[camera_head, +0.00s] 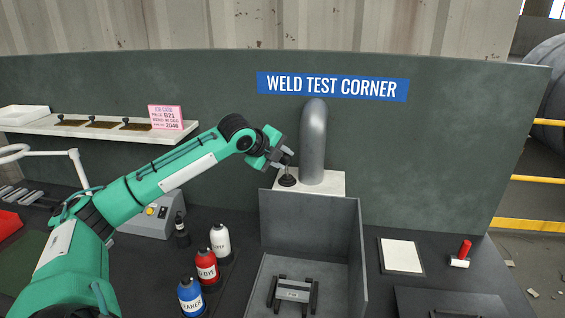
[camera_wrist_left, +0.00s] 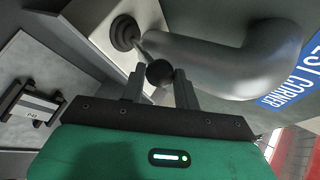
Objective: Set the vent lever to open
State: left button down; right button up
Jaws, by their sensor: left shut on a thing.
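The vent lever stands on a white base block (camera_head: 330,181) beside a curved grey metal pipe (camera_head: 314,140). Its dark round boot (camera_head: 287,181) shows just below my left gripper (camera_head: 281,160) in the head view. In the left wrist view, the lever's black ball knob (camera_wrist_left: 159,73) sits between the two fingers of my left gripper (camera_wrist_left: 160,85), which is shut on it. A thin rod runs from the knob to the round boot (camera_wrist_left: 124,33). Any open or closed marking for the lever is not visible. My right gripper is not in view.
An open grey bin (camera_head: 361,250) with a dark fixture (camera_head: 295,293) stands below the pipe. White, red and blue bottles (camera_head: 206,267) stand to its left. A white plate (camera_head: 401,256) and a red-handled switch (camera_head: 462,254) are at right. A dark wall panel stands behind.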

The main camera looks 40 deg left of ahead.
pick_arm(q)
jog(key=shift+s+f+b, duration=0.15)
jog(key=shift+b, duration=0.15)
jog(key=shift+d, duration=0.1)
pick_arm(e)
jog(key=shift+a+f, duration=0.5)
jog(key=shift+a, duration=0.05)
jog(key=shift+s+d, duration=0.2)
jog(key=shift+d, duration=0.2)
pick_arm(q)
jog(key=c, duration=1)
grip_release()
jog(key=shift+c, duration=0.2)
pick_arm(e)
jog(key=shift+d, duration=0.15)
pick_arm(q)
jog(key=shift+s, duration=0.1)
jog(key=shift+s+r, duration=0.3)
jog(key=shift+s, duration=0.15)
jog(key=b+v, duration=0.4)
jog(key=v, duration=0.8)
jog(key=shift+s+b, duration=0.4)
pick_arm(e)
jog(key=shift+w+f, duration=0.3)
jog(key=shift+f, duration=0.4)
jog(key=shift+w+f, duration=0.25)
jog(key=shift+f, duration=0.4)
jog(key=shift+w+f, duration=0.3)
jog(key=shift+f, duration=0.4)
